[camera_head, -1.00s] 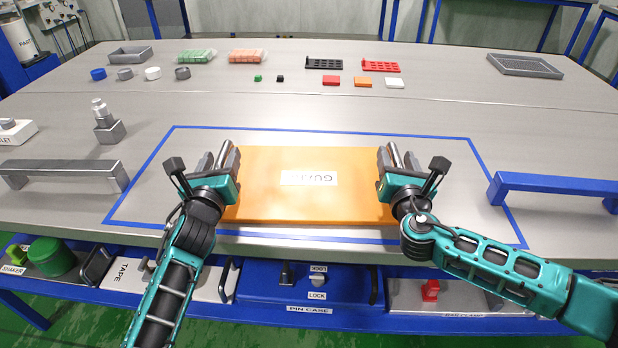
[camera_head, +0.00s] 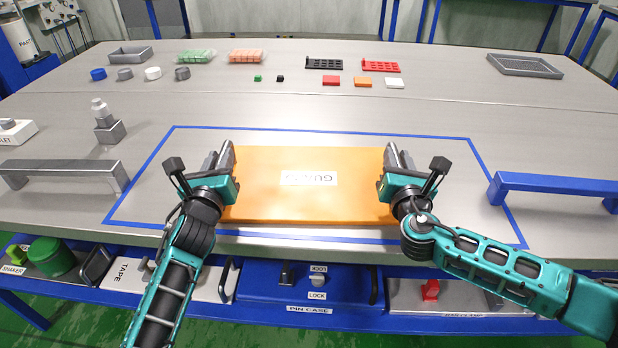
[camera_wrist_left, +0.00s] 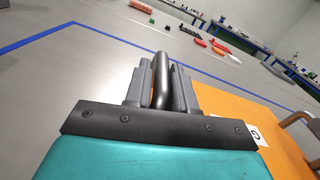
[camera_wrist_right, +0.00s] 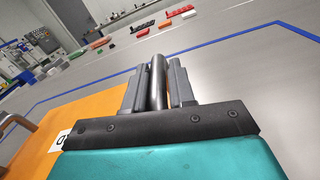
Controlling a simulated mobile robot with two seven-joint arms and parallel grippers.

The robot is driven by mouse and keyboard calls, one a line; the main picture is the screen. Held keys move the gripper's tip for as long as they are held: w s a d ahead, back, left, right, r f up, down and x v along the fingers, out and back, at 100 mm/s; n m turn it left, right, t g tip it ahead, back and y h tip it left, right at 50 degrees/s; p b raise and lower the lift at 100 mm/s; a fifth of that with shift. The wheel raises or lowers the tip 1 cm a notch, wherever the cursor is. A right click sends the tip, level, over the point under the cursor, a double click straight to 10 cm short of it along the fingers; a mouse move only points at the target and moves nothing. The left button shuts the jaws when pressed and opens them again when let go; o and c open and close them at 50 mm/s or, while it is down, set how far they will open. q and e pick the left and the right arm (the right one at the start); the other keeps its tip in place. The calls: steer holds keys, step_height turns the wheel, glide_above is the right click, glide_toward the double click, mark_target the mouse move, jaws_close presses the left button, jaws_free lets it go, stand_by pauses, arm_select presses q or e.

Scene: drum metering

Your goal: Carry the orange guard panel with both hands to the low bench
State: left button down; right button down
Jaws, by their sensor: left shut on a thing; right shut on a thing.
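The orange guard panel (camera_head: 310,200) lies flat, or nearly so, over the blue-outlined area of the table; I cannot tell if it touches the surface. A white label is on its top. My left gripper (camera_head: 226,158) is shut on the handle at the panel's left end; that grey bar handle (camera_wrist_left: 162,80) stands between its fingers in the left wrist view. My right gripper (camera_head: 392,158) is shut on the handle at the right end; that handle (camera_wrist_right: 157,80) shows between its fingers in the right wrist view. The low bench cannot be made out.
A grey bar handle (camera_head: 62,168) stands left of the outline and a blue one (camera_head: 556,184) stands right of it. A metal fitting (camera_head: 107,122) stands at the left. Trays and small blocks line the back. A blue pin case (camera_head: 300,285) sits below the front edge.

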arm_select(q)
steer(key=shift+d, duration=0.2)
arm_select(e)
steer(key=shift+a, duration=0.2)
stand_by(0.5)
arm_select(q)
steer(key=shift+r, duration=0.35)
arm_select(e)
steer(key=shift+w+r, duration=0.1)
steer(key=shift+r, duration=0.2)
